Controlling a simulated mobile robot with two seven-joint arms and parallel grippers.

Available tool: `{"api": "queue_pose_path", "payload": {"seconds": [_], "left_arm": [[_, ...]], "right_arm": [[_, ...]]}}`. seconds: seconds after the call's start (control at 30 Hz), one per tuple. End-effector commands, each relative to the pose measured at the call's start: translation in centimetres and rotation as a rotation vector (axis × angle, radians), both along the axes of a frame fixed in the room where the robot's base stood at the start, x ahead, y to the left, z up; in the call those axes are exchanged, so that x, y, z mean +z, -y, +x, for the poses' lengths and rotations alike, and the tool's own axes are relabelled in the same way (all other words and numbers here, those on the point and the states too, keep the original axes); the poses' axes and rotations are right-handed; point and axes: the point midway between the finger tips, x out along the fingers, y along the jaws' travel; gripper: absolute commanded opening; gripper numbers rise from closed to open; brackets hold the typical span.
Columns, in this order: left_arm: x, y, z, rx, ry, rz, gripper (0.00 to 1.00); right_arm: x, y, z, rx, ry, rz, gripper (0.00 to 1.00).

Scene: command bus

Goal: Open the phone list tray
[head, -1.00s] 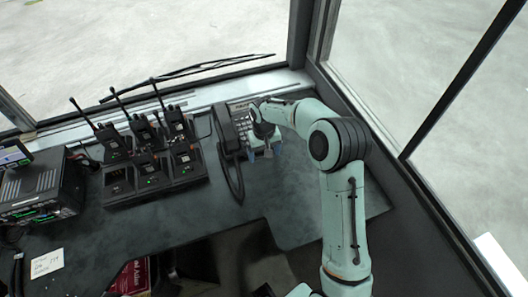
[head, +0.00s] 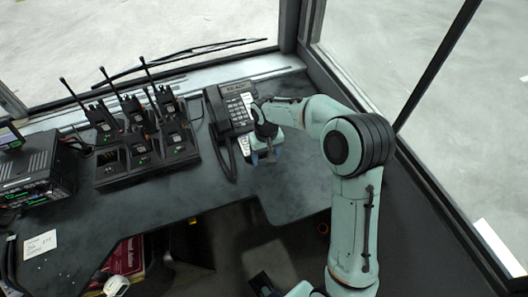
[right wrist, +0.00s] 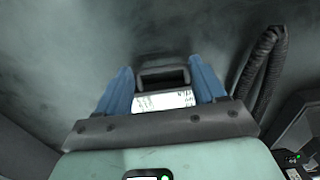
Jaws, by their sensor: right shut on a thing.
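The black desk phone (head: 236,104) with its keypad and corded handset sits on the dark counter near the window. A pale strip of the phone list tray (head: 243,146) shows at the phone's near edge, partly hidden by my gripper. My right gripper (head: 265,157) is at that near edge, low over the counter. In the right wrist view, its blue fingers are shut on the phone list tray, whose dark front loop (right wrist: 163,74) and white printed card (right wrist: 163,101) show between them. My left gripper is not in view.
A charger rack (head: 148,163) with several upright radios stands left of the phone. A black radio unit (head: 36,170) is at the far left. The phone's coiled cord (right wrist: 259,75) runs beside my right gripper.

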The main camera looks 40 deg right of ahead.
Motion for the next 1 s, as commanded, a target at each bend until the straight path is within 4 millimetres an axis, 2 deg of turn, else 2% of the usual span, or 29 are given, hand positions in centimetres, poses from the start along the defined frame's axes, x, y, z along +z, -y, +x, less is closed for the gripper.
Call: {"api": "queue_pose_path", "payload": {"seconds": [0.23, 0.27, 0.3, 0.67, 0.77, 1.0], "left_arm": [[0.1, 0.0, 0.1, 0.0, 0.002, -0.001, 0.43], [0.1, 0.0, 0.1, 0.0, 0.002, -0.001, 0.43], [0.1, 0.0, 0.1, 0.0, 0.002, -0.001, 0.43], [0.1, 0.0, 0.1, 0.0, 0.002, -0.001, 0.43], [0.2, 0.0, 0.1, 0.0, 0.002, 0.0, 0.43], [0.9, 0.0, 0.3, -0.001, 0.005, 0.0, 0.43]], "right_arm": [[0.2, 0.2, 0.0, -0.004, 0.003, -0.004, 0.15], [0.2, 0.2, 0.0, -0.004, 0.003, -0.004, 0.79], [0.2, 0.2, 0.0, -0.004, 0.003, -0.004, 0.87], [0.5, 0.1, 0.1, -0.002, 0.004, -0.002, 0.87], [1.8, 0.1, 0.2, -0.002, 0.005, -0.003, 0.87], [7.1, 0.1, 0.2, -0.002, 0.007, -0.003, 0.87]]}}
